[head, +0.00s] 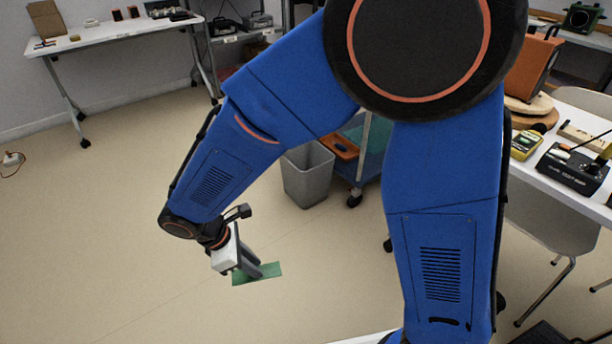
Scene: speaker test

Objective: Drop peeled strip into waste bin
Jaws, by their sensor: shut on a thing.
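The grey waste bin (308,178) stands on the floor farther back and to the right of my gripper. Its open top shows, but my blue arm hides part of its upper edge. My gripper and the strip are apart from the bin.
A blue cart (375,150) with an orange item stands right beside the bin. A white table (120,33) is at the back left, and a cluttered white bench (590,175) with a grey chair (545,222) is at the right.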

